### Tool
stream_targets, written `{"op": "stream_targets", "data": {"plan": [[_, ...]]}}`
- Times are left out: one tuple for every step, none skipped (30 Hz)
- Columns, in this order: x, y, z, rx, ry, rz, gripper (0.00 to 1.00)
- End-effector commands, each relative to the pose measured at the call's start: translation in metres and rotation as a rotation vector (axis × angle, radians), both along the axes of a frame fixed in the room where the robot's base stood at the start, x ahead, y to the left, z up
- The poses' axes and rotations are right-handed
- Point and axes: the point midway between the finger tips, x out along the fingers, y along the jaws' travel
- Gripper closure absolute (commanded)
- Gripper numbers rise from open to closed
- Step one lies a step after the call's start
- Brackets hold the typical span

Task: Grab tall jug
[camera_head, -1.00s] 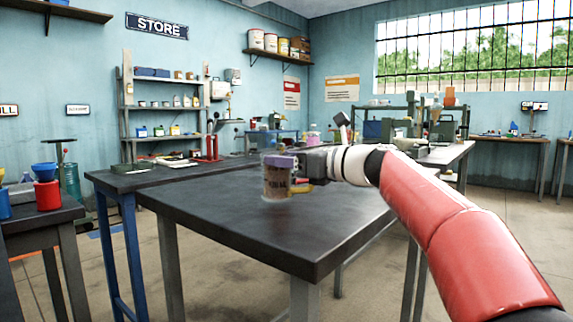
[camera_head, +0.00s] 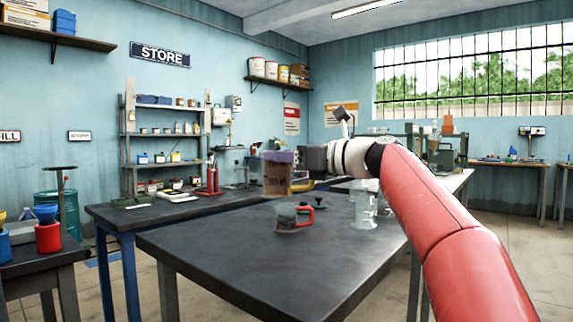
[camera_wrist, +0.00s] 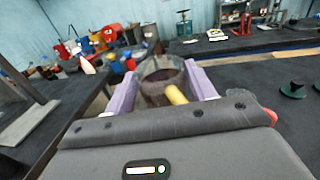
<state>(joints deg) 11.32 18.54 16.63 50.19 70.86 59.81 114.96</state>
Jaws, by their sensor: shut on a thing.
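The tall jug (camera_head: 277,180) is see-through with brownish contents and a yellow handle (camera_head: 301,186). My gripper (camera_head: 280,157) is shut on it, with purple fingers across its upper part. The jug is upright and appears held above the dark table (camera_head: 230,255). In the wrist view the jug (camera_wrist: 160,75) sits between the two purple fingers, and its yellow handle points towards my palm. Its lower part is hidden there.
A smaller jug with a red handle (camera_head: 288,218) stands on the table, with a dark green knob-like piece (camera_head: 319,203) beside it. A clear vessel (camera_head: 363,210) stands further right, near my arm. The table's front left is bare.

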Motion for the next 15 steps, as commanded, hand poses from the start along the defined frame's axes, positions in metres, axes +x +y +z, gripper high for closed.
{"op": "stream_targets", "data": {"plan": [[0.0,0.0,0.011,0.001,-0.002,0.0,0.75],[0.0,0.0,0.014,0.001,-0.003,0.0,0.75],[0.0,0.0,0.018,0.001,-0.003,0.001,0.75],[0.0,0.0,0.022,0.002,-0.003,0.001,0.75],[0.0,0.001,0.025,0.001,-0.003,0.001,0.75],[0.0,0.001,0.03,0.0,-0.004,0.001,0.75],[0.0,0.001,0.033,0.001,-0.003,0.001,0.75],[0.0,0.001,0.037,0.002,-0.003,0.001,0.75],[0.0,0.0,0.039,0.002,-0.003,0.001,0.75],[0.0,0.0,0.039,0.002,-0.002,0.002,0.75],[0.001,0.0,0.04,0.001,-0.003,0.002,0.75],[0.0,0.0,0.042,0.001,-0.004,0.003,0.75],[0.0,0.001,0.044,0.002,-0.003,0.004,0.75],[0.001,0.0,0.045,0.001,-0.004,0.004,0.75],[0.001,0.001,0.047,0.002,-0.003,0.004,0.75]]}}
